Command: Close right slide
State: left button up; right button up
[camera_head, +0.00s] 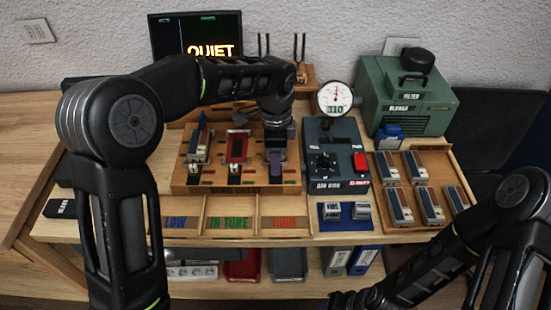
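A wooden block (236,187) near the middle of the bench carries three stations with small fittings. The left station has a grey-blue piece (197,150), the middle one a red framed piece (237,148). The right station has a purple-grey piece (275,163) with a light fitting at its front; I take this to be the right slide. My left gripper (279,150) points down over this right station, close to the purple-grey piece. Its fingertips are dark and partly hidden, so contact and opening are unclear. My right gripper (354,300) is low at the bottom edge, its fingers unclear.
A blue-grey air unit (333,153) with a dial gauge (335,98) stands right of the block. A wooden tray (398,222) with several reed-like pieces is farther right. Sorting bins (229,223) lie in front. A green blower (411,97) stands behind.

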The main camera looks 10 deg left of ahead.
pick_arm(q)
jog(key=shift+r, duration=0.1)
notch_tip(320, 180, up, 8)
jog(key=shift+f+b, duration=0.2)
jog(key=shift+b, duration=0.1)
dwell(0.6)
